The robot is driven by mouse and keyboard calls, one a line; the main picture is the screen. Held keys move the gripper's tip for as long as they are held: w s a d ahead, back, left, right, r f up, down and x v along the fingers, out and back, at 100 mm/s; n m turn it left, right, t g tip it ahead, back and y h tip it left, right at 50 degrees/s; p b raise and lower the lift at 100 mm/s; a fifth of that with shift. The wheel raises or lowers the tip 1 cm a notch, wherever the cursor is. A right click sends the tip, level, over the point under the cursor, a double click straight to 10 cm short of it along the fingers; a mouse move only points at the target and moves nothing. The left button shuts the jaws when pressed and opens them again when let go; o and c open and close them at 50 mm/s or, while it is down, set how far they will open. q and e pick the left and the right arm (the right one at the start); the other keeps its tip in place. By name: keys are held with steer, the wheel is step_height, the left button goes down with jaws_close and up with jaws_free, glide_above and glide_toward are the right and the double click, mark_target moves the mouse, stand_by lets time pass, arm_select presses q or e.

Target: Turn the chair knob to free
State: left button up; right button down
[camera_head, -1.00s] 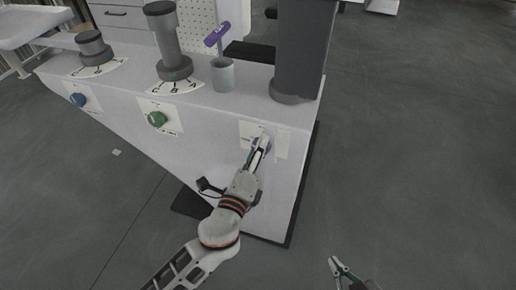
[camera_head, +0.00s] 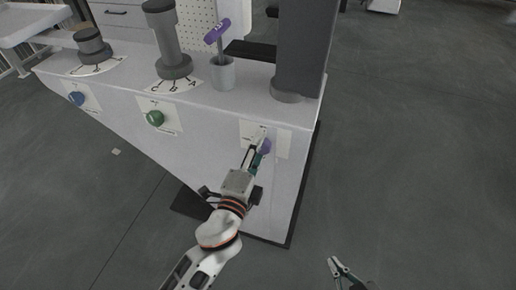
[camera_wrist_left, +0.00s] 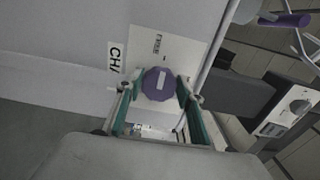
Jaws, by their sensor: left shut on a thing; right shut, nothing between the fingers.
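The purple knob (camera_head: 266,146) is on the front panel of the white cabinet, near its right end. In the left wrist view the round purple knob (camera_wrist_left: 152,88) has a white bar on its face and sits on a white plate; a label beside it begins "CHA". My left gripper (camera_head: 261,141) is shut on the knob, its green-lined fingers (camera_wrist_left: 160,84) on either side of it. It hides part of the knob in the head view. My right gripper (camera_head: 335,263) is shut and empty, low over the floor, away from the cabinet.
A blue knob (camera_head: 77,98) and a green knob (camera_head: 155,118) sit further left on the panel. The floor to the right is clear.

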arm_select(q)
steer(key=o, duration=1.1)
steer(key=shift+c, duration=0.2)
steer(key=v, duration=1.2)
